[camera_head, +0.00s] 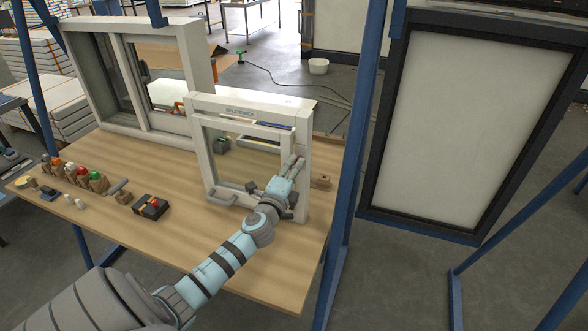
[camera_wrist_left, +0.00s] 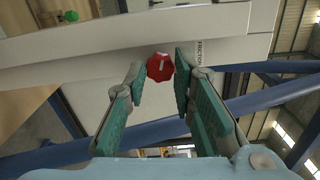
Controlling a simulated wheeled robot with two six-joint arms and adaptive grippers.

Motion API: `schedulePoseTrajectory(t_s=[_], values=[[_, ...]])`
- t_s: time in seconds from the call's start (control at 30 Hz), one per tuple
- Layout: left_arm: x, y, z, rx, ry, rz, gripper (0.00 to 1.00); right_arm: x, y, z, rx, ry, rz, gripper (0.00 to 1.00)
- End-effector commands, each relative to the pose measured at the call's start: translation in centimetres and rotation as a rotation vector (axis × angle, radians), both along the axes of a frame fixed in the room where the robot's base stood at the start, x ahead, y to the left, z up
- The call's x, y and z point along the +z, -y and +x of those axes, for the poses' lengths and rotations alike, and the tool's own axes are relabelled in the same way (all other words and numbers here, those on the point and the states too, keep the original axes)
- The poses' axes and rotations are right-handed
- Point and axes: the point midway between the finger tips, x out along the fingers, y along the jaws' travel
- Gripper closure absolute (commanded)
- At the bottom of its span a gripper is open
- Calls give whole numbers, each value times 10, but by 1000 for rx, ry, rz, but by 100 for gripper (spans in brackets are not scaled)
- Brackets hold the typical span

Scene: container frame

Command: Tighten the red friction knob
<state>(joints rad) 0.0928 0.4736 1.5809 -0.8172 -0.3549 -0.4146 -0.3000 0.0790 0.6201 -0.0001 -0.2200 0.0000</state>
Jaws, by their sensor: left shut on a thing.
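The red friction knob (camera_wrist_left: 160,68) shows in the left wrist view, between the fingertips of my left gripper, with a pale mark on its face. It sits by the white frame, near a printed label that starts "FRICTION" (camera_wrist_left: 200,49). My left gripper (camera_head: 295,164) is at the right side of the small white window frame (camera_head: 196,138) in the head view. Its green-padded fingers are shut on the knob. In the head view the gripper hides the knob. My right gripper is not in view.
A larger white window unit (camera_head: 108,55) stands at the back left of the wooden table (camera_head: 235,260). Several coloured knobs on blocks and a dark box (camera_head: 150,207) lie at the table's left. A blue post (camera_head: 360,140) rises close right of the table.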

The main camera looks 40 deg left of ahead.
Motion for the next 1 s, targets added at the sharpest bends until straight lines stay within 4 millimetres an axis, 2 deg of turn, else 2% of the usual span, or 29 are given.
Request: schedulePoseTrajectory(t_s=[0.1,0.13,0.23,0.53,0.63,1.0], values=[[0,0,0,0,1,-1,100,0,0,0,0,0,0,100],[0,0,0,0,1,-1,72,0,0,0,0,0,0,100],[0,0,0,0,1,-1,56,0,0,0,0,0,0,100],[0,0,-1,0,0,-1,56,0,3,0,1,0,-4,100],[-1,3,-9,-1,0,-1,56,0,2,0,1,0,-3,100],[-1,34,-97,-2,-3,-2,56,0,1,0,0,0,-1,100]])
